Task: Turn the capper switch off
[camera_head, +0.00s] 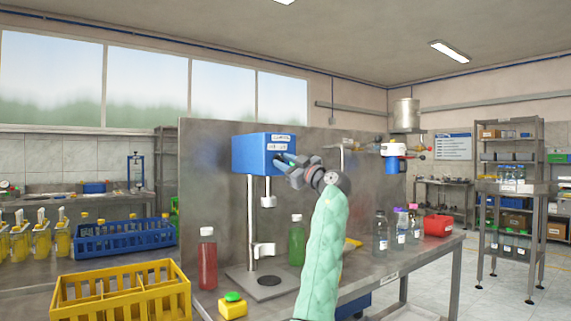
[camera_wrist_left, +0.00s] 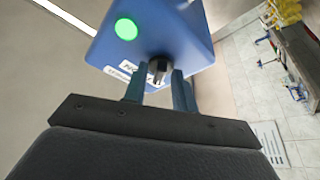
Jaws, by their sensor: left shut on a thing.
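The capper is a blue box (camera_head: 252,153) on a metal post above the steel table. In the left wrist view the blue box (camera_wrist_left: 165,35) fills the top, with a lit green lamp (camera_wrist_left: 126,29) and a dark switch knob (camera_wrist_left: 158,70) on its face. My left gripper (camera_head: 281,160) reaches the right side of the box. In the left wrist view its two fingers (camera_wrist_left: 157,84) are closed around the switch knob. The fingers partly hide the knob. My right gripper is in neither view.
A red bottle (camera_head: 207,262) and a green bottle (camera_head: 297,240) stand beside the capper. A yellow box with a green button (camera_head: 233,309) sits in front. A yellow crate (camera_head: 120,291) and a blue crate (camera_head: 122,240) are at left. Several bottles stand at right.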

